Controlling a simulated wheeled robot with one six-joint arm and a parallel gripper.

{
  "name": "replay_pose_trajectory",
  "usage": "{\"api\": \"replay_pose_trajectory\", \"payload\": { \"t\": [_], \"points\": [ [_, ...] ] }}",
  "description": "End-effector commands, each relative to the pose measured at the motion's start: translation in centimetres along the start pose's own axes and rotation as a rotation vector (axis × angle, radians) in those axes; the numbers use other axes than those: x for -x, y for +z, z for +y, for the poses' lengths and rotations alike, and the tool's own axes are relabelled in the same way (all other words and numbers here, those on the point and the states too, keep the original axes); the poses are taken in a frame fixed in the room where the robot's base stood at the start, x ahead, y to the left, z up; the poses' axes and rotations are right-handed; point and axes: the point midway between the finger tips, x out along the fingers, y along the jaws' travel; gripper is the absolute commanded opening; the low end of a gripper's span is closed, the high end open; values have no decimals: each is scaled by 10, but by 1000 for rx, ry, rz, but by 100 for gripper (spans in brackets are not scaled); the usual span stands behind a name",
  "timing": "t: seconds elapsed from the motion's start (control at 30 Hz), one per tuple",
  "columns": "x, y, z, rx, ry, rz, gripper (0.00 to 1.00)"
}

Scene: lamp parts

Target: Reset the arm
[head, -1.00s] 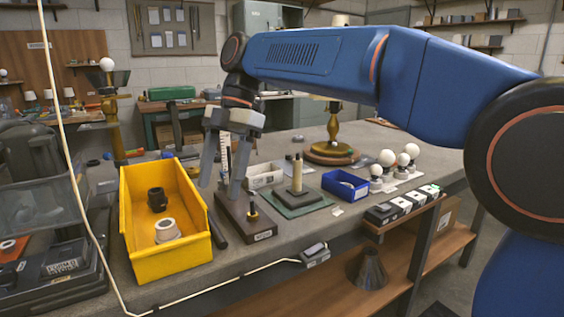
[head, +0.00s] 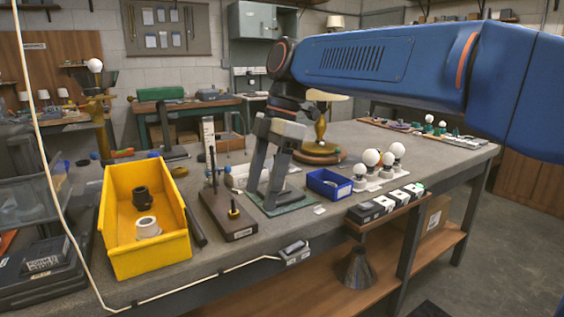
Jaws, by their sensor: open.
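My blue arm reaches in from the right in the head view. My gripper (head: 264,192) points down over the workbench, its two grey fingers apart, with nothing seen between them. It stands in front of a dark green mat (head: 293,206), and the fingers hide part of what is on it. Whether the fingertips touch anything cannot be told.
A blue box (head: 333,188), white bulbs (head: 371,158) in sockets and switch blocks (head: 384,203) stand to the right. A brass lamp stand (head: 320,135) is behind. A cable runs along the front edge.

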Motion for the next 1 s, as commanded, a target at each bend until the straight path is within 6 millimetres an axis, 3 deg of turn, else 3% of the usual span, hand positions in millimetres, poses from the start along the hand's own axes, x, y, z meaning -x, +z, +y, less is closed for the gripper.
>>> {"api": "replay_pose_trajectory", "payload": {
  "t": [0.23,0.47,0.7,1.0],
  "points": [
    [-5,73,-53,-401,129,-38,63],
    [-24,139,-111,-802,268,-52,63],
    [-58,196,-176,-1204,424,-36,63],
    [-116,251,-255,-1667,630,31,63]
  ]
}}
